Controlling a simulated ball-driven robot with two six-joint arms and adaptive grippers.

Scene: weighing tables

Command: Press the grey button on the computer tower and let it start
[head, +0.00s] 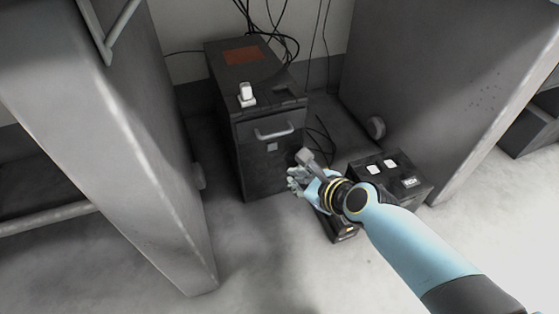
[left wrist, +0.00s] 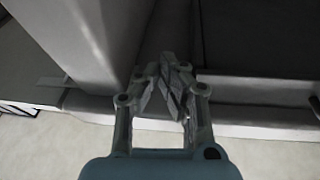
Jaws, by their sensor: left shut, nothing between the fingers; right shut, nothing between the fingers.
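The computer tower (head: 262,180) is a dark box standing on the floor between two grey panels. A handle crosses its front, and the small square grey button (head: 272,147) shows below the handle, uncovered. My right gripper (head: 292,180) is shut and empty. In the head view it appears below and to the right of the button, over the tower's lower right front; I cannot tell whether it touches the tower. My left gripper (left wrist: 172,88) shows only in the left wrist view, shut and empty, in front of grey structure.
A white device (head: 246,95) and a reddish patch (head: 242,55) are on the tower's top. Black cables (head: 282,35) hang behind. A dark box (head: 410,184) with white pieces stands right of my gripper. Grey panels (head: 150,150) flank the space.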

